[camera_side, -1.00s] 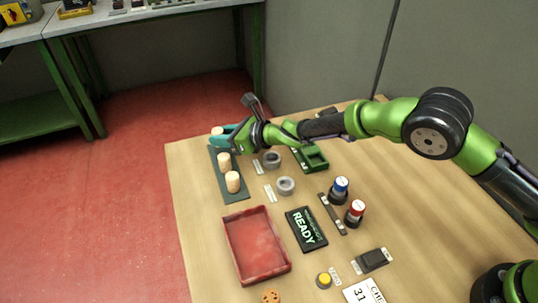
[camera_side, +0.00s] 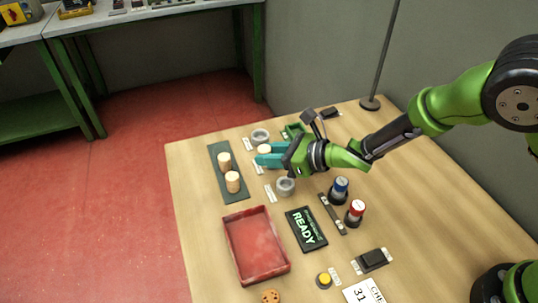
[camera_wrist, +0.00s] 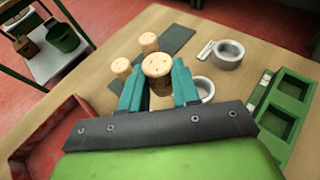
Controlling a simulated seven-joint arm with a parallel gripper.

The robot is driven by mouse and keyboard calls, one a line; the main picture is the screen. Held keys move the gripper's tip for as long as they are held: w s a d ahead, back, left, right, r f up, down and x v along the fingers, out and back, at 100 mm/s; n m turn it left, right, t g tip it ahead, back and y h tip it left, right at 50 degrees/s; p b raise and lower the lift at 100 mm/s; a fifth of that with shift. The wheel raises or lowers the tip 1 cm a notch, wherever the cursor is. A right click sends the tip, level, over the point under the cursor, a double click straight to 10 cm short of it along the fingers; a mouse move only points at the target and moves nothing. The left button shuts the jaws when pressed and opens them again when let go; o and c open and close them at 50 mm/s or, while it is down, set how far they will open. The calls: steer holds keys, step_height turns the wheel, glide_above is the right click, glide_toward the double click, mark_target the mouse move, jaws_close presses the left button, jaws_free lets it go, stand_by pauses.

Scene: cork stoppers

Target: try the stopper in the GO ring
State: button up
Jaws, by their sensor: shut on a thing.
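My gripper (camera_side: 264,155) is shut on a cork stopper (camera_side: 264,149) and holds it above the table near the row of grey rings. In the wrist view the stopper (camera_wrist: 158,66) sits upright between the teal fingers. A far grey ring (camera_side: 260,135) and a near grey ring (camera_side: 286,187) show in the side view; the spot between them is covered by my gripper. In the wrist view one ring (camera_wrist: 228,52) is clear and another (camera_wrist: 205,88) is partly hidden behind the right finger. The ring labels are too small to read.
Two other stoppers (camera_side: 224,160) (camera_side: 233,182) stand on a dark green mat (camera_side: 233,196). A red tray (camera_side: 283,266), a READY display (camera_side: 306,229) and blue (camera_side: 340,188) and red-topped (camera_side: 355,212) items stand nearer. A green compartment block (camera_wrist: 286,100) is beside the rings.

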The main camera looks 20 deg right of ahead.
steer(key=shift+s+d, duration=0.15)
steer(key=shift+d, duration=0.25)
steer(key=w, duration=0.2)
steer(key=w+d, duration=0.1)
steer(key=w+d+r, duration=0.1)
steer(key=w, duration=0.1)
steer(key=shift+w+d+r, duration=0.1)
steer(key=shift+w+d, duration=0.05)
steer(key=shift+w, duration=0.2)
steer(key=w+r, duration=0.3)
steer(key=w, duration=0.4)
steer(key=shift+w+f, duration=0.15)
steer(key=shift+f, duration=2.8)
steer(key=shift+f, duration=0.6)
steer(key=o, duration=1.1)
steer(key=shift+d, duration=0.1)
steer(key=v, duration=1.7)
